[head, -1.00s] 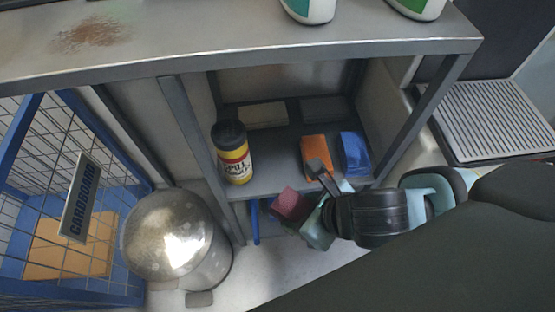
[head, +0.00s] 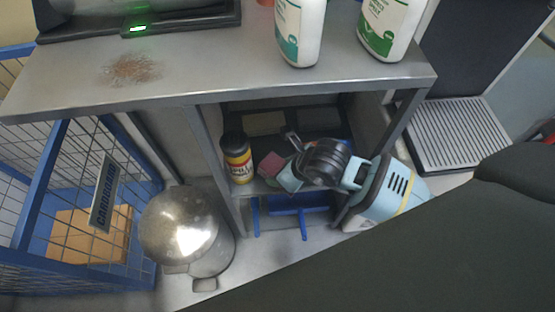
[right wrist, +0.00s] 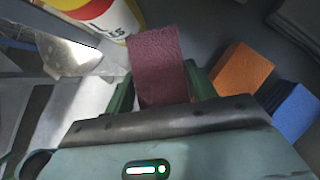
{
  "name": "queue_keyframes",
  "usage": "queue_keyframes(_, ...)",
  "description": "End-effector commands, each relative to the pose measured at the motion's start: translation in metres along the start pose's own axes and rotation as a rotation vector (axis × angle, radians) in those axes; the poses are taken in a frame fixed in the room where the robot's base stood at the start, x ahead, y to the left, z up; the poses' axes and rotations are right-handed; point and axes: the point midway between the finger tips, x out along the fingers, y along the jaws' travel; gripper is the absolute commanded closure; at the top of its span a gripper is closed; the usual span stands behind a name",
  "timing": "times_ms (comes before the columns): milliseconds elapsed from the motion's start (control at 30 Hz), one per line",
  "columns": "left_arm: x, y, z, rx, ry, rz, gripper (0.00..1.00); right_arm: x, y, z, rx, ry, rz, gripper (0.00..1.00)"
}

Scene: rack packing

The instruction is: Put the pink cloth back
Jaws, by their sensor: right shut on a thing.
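The pink cloth (head: 271,165) is a dusky pink folded block; it also shows in the right wrist view (right wrist: 158,62). My right gripper (head: 284,172) is shut on it, and in the wrist view the fingers (right wrist: 165,92) stand on either side of its lower end. The gripper holds it at the front of the shelf under the counter, right of the yellow and black canister (head: 238,158). In the right wrist view an orange block (right wrist: 241,81) and a blue block (right wrist: 291,110) lie to its right. In the head view my right arm hides them. My left gripper is not in view.
The shelf's metal posts and the counter (head: 200,75) above limit the room. White bottles (head: 300,30) stand on the counter. A round metal bin (head: 185,228) and a blue wire cage (head: 55,200) stand at the left. A blue frame (head: 292,204) is below the shelf.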

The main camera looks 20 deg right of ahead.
Motion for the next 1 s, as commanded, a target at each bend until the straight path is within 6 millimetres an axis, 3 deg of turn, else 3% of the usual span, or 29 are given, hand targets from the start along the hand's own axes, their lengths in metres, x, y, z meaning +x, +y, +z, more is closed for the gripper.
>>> queue_keyframes(200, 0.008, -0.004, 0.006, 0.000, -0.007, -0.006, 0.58, 0.022, -0.022, 0.024, 0.000, -0.001, 0.000, 0.65)
queue_keyframes(367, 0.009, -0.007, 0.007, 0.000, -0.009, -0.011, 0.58, 0.026, -0.028, 0.030, 0.000, -0.001, 0.001, 0.65)
queue_keyframes(567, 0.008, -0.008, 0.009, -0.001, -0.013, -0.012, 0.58, 0.028, -0.028, 0.029, 0.000, 0.000, 0.001, 0.65)
queue_keyframes(833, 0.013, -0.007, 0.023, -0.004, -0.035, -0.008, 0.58, 0.055, -0.027, 0.011, 0.000, 0.003, 0.001, 0.65)
queue_keyframes(1000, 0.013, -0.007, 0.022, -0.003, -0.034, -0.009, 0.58, 0.055, -0.028, 0.011, -0.001, -0.001, 0.001, 0.65)
